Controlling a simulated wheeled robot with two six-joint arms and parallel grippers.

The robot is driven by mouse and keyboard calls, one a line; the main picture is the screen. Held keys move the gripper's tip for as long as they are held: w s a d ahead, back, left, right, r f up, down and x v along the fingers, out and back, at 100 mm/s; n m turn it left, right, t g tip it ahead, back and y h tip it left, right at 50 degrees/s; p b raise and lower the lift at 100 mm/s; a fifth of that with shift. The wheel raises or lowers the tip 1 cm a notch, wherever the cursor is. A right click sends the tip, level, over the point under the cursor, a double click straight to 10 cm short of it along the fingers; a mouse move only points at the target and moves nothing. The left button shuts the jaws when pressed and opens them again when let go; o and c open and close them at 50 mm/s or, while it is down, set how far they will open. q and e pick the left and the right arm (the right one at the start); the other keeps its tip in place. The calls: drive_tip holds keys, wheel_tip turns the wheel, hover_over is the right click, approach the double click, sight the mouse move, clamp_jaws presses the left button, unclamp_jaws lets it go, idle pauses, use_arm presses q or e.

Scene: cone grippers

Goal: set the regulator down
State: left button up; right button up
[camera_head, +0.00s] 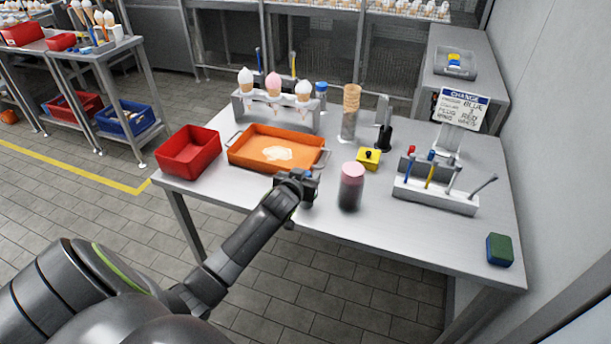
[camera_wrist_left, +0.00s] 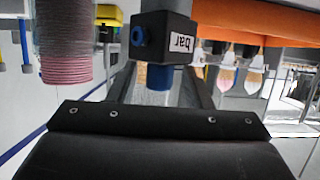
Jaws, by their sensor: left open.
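The regulator (camera_wrist_left: 165,42) is a dark block with a "bar" label and blue knobs, seen large in the left wrist view, where the picture is upside down. My left gripper (camera_head: 300,184) is open at the front edge of the steel table, with its fingers on either side of the regulator. In the head view the gripper mostly hides the regulator, and only a bit of blue (camera_head: 308,174) shows. I cannot tell whether a finger touches it. My right gripper is not in view.
An orange tray (camera_head: 238,150) is just behind the gripper, and a red bin (camera_head: 190,163) is to its left. A pink-lidded jar (camera_head: 351,190) stands close on the right. A tool rack (camera_head: 440,198) and green sponge (camera_head: 499,250) lie farther right. The front table strip between jar and sponge is mostly clear.

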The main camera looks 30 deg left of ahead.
use_arm(q)
drive_tip(key=shift+s+r, duration=0.1)
drive_tip(key=shift+r, duration=0.05)
drive_tip(key=v, duration=1.2)
drive_tip(key=shift+b, duration=0.3)
drive_tip(key=s+a+f+g, duration=0.15)
drive_tip(key=s+f, duration=0.25)
drive_tip(key=f, duration=0.7)
drive_tip(key=s+f+m+g, duration=0.1)
drive_tip(key=s+f+g, duration=0.25)
drive_tip(key=f, duration=0.75)
drive_tip(key=s+f+g, duration=0.2)
drive_tip(key=s+f, duration=0.3)
drive_tip(key=f, duration=0.6)
drive_tip(key=s+d+f+g, duration=0.1)
drive_tip(key=s+d+f, duration=0.1)
drive_tip(key=s+f, duration=0.4)
drive_tip(key=s+d+f+m+g+h, duration=0.1)
drive_tip(key=s+f, duration=0.5)
drive_tip(key=s, duration=0.8)
drive_tip(key=s+d+f+g+h, duration=0.1)
drive_tip(key=s+d+f+g, duration=0.2)
drive_tip(key=s+f, duration=0.3)
drive_tip(key=s+d, duration=0.1)
drive_tip(key=s, duration=0.3)
drive_tip(key=shift+s, duration=0.3)
